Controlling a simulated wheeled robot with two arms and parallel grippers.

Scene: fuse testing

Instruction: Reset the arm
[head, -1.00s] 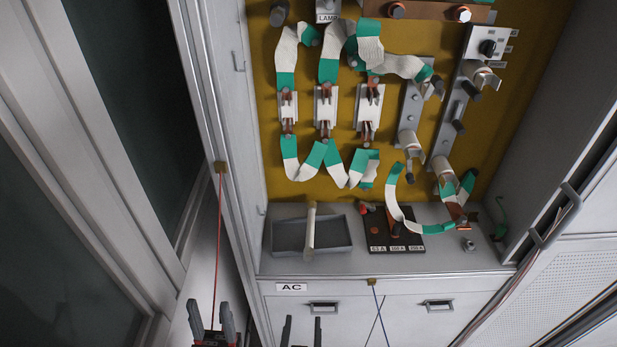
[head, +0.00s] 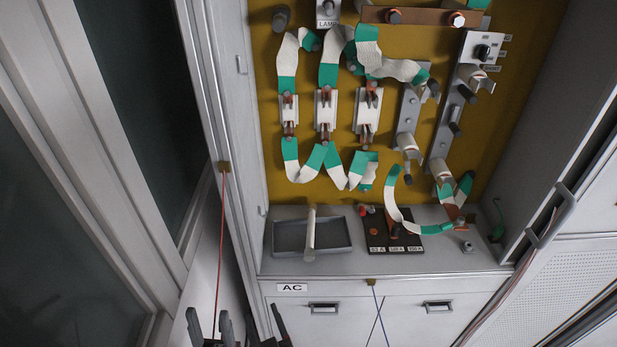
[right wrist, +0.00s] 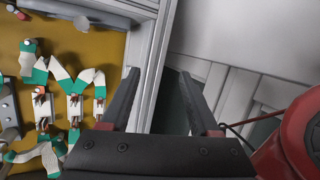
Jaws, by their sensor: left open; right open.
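My left gripper (head: 210,326) is at the bottom edge of the head view, left of the cabinet, with its two fingers apart and nothing between them. My right gripper (head: 277,324) is just right of it, in front of the cabinet's lower left front, seen nearly edge-on. In the right wrist view the right gripper (right wrist: 160,100) has its fingers wide apart and empty, with the cabinet's side frame behind the gap. Both grippers are clear of the fuse board (head: 390,175) and the shelf. The rest of both arms is mostly out of view.
The cabinet's yellow board holds several fuse holders (head: 325,109) with white-green straps. On the shelf (head: 300,262) are a grey tray (head: 340,249) holding a pale cylinder (head: 310,232) and a black block (head: 378,242). A glass-panelled door frame (head: 150,200) stands left.

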